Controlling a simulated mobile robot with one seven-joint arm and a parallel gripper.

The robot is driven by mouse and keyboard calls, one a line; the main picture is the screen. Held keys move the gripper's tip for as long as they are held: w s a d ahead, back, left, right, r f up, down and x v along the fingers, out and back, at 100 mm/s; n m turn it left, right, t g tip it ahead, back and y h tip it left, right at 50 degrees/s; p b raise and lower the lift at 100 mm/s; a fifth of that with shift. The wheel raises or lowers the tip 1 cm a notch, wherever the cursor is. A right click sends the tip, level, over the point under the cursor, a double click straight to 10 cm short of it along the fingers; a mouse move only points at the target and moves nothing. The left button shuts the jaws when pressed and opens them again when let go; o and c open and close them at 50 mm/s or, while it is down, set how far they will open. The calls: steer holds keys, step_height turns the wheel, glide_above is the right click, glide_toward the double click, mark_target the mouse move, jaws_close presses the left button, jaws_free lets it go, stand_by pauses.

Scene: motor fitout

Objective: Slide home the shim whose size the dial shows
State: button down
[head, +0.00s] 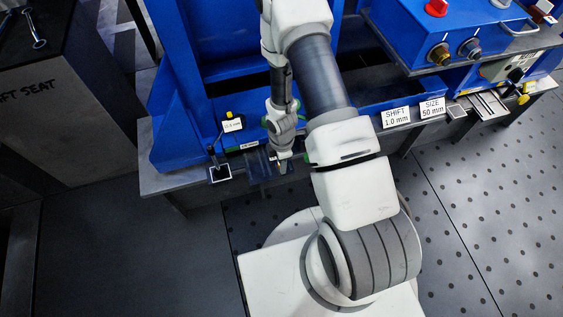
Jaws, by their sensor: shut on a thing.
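My gripper (283,168) points down over the front edge of the grey bench, below the blue machine. It is shut on a thin plate, which looks like a shim; the arm hides much of the grip. A dark bluish thin piece (258,164) shows just left of the fingers. A small white readout card (232,125) with a yellow top stands on a post at the left; its figure in mm is too small to read surely.
A dark square pad with a pale rim (220,174) sits at the bench edge left of my gripper. Flat metal strips (488,105) lie at the right end. A blue control box (440,40) with a red button and knobs stands above them. The dotted floor is clear.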

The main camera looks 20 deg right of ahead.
steer(key=shift+f, duration=0.25)
steer(key=c, duration=0.6)
jaws_free()
steer(key=shift+o, duration=0.2)
step_height(320, 180, up, 17)
steer(key=p, duration=0.6)
steer(key=shift+r+p, duration=0.2)
steer(key=shift+p, duration=0.15)
steer(key=shift+r, duration=0.1)
